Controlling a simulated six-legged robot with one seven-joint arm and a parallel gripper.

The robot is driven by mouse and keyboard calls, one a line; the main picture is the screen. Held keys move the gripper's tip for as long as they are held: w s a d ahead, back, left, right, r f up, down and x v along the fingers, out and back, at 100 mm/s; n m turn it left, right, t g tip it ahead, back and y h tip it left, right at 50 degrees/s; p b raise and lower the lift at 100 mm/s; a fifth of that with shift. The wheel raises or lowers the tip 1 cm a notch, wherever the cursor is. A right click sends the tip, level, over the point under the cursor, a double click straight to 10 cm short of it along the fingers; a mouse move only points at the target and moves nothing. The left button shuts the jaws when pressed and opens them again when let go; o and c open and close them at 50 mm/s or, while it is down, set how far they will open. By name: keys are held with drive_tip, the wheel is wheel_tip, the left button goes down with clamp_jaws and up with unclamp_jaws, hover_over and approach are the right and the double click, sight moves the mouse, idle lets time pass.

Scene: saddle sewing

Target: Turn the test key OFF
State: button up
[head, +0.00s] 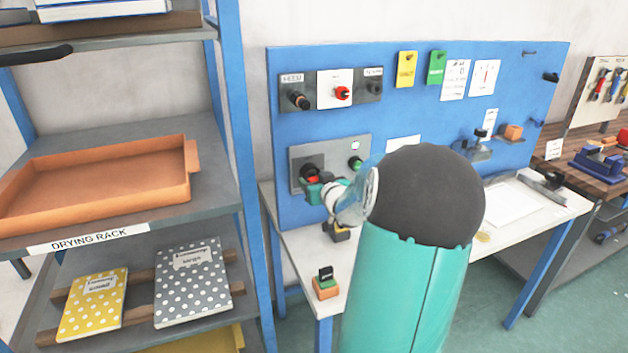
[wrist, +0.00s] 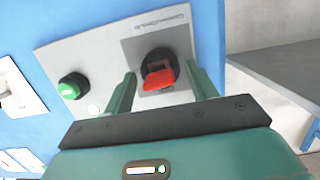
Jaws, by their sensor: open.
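A red key-like handle (wrist: 160,76) sits in a round black switch (wrist: 157,58) on a grey panel in the wrist view. The label above it is too small to read surely. In the head view the black switch (head: 309,171) is on the lower grey panel, partly hidden by my gripper. My gripper (wrist: 160,72) is open, with one finger on each side of the red handle and visible gaps to both. It also shows in the head view (head: 313,185), right at the switch. Whether it touches the handle cannot be told.
A green button (wrist: 73,88) is left of the switch in the wrist view. Another panel with a red knob (head: 342,92) is above on the blue board (head: 430,115). The white table (head: 300,250) is below; a drying rack (head: 235,130) stands at left.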

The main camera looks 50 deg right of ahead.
drive_tip(key=c, duration=1.1)
drive_tip(key=shift+c, duration=0.2)
drive_tip(key=shift+n+g+h, duration=0.3)
drive_tip(key=shift+n, duration=1)
drive_tip(key=shift+a, duration=0.1)
drive_tip(key=shift+w+n, duration=0.1)
drive_tip(key=shift+n, duration=0.4)
drive_tip(key=shift+n+h, duration=0.4)
drive_tip(key=shift+n, duration=0.4)
